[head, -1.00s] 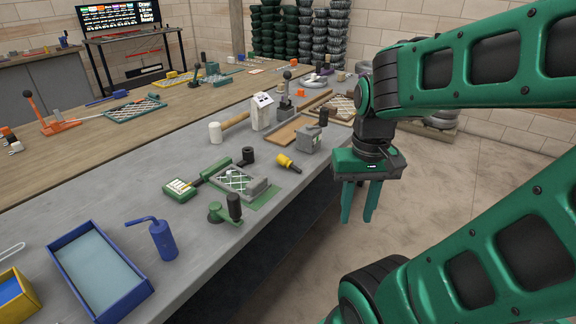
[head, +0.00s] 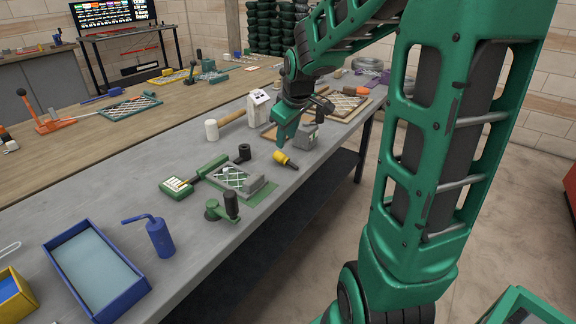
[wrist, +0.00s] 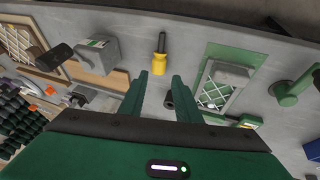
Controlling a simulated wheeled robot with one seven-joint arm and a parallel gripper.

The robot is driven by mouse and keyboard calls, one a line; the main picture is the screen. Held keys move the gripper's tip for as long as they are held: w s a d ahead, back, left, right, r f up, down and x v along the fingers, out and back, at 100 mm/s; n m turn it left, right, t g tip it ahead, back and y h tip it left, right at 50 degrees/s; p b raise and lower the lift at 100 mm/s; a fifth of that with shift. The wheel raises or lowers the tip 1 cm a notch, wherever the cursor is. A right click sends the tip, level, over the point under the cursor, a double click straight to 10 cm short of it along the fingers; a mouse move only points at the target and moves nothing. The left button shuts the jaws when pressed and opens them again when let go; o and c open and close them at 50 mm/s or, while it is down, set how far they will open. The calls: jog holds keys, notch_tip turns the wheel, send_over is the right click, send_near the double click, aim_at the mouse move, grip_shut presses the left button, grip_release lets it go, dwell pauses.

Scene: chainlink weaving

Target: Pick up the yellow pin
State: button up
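The yellow pin (head: 282,157) lies on the grey workbench, with a yellow body and a dark tip pointing toward the bench's front edge. In the wrist view the yellow pin (wrist: 160,64) lies ahead of my gripper, roughly in line with the gap between the fingers. My gripper (head: 284,137) hangs above the bench, close to the pin in the head view. In the wrist view the two green fingers of my gripper (wrist: 158,90) stand apart with nothing between them; they are open and do not touch the pin.
A black cylinder (head: 243,152) and a green fixture with mesh (head: 228,178) lie left of the pin. A grey block (wrist: 98,56) lies on the pin's other side. A mallet (head: 212,130) lies behind. The bench's front edge is close to the pin.

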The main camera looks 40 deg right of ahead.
send_over(279, 154)
jog(key=s, duration=0.2)
jog(key=f, duration=0.4)
jog(key=shift+s+a+f, duration=0.1)
jog(key=shift+s+a, duration=0.1)
jog(key=shift+a, duration=0.15)
jog(key=shift+x, duration=3.05)
jog(key=c, duration=0.7)
